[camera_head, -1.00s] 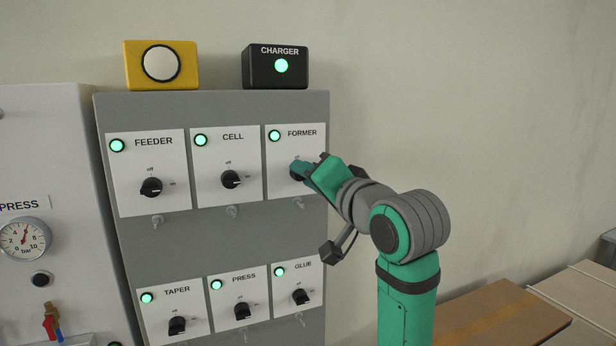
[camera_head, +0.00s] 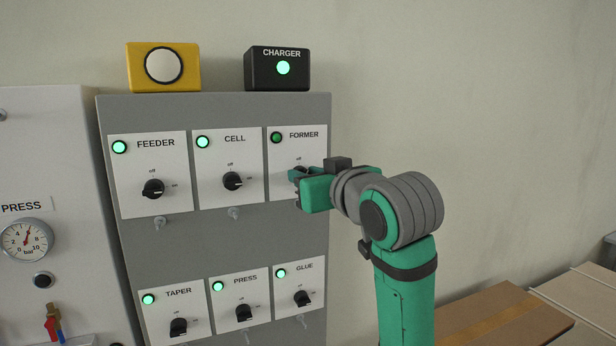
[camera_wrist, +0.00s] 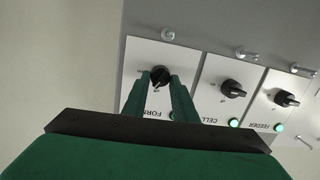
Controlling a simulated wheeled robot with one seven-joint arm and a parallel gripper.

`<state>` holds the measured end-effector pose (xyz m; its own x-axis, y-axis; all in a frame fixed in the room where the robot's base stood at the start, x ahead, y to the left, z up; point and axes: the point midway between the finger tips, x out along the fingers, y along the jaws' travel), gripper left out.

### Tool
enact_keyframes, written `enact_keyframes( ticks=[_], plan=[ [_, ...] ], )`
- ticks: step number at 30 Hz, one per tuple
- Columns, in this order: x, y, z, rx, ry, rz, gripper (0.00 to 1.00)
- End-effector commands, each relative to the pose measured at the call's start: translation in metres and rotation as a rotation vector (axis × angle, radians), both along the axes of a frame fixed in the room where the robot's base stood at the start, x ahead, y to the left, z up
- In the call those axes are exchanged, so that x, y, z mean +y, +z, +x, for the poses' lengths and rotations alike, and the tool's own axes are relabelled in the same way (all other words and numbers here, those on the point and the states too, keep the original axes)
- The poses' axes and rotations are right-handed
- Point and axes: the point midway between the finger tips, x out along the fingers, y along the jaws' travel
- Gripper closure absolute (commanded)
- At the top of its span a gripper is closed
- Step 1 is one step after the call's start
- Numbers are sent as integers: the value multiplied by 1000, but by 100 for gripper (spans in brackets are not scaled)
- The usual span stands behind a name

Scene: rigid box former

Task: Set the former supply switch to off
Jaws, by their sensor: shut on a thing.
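The FORMER switch panel (camera_head: 284,150) is the white plate at the top right of the grey cabinet. Its indicator lamp (camera_head: 277,137) is dark green and unlit. My gripper (camera_head: 297,179) is at this panel and shut on the black rotary knob, which is mostly hidden in the head view. In the wrist view the black knob (camera_wrist: 160,75) shows between my two green fingertips (camera_wrist: 160,82). The "off" mark sits just above the knob in the head view. The knob's exact pointer direction is hard to tell.
CELL (camera_head: 231,181) and FEEDER (camera_head: 153,188) knobs are to the left, with lamps lit. TAPER (camera_head: 178,327), PRESS (camera_head: 243,313) and GLUE (camera_head: 302,298) knobs are below, also lit. A charger box (camera_head: 277,70) and a yellow button box (camera_head: 163,68) stand on top.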

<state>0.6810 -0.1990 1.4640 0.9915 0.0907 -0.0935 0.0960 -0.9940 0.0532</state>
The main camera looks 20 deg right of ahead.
Motion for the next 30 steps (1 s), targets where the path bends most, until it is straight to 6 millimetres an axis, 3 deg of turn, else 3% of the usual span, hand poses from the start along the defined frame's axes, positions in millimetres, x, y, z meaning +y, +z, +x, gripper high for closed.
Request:
enact_keyframes(
  ticks=[15, 30],
  plan=[
    [2, -5, 2, -2, 3, -415, 97],
    [3, -5, 2, -7, 3, -551, 97]
  ],
)
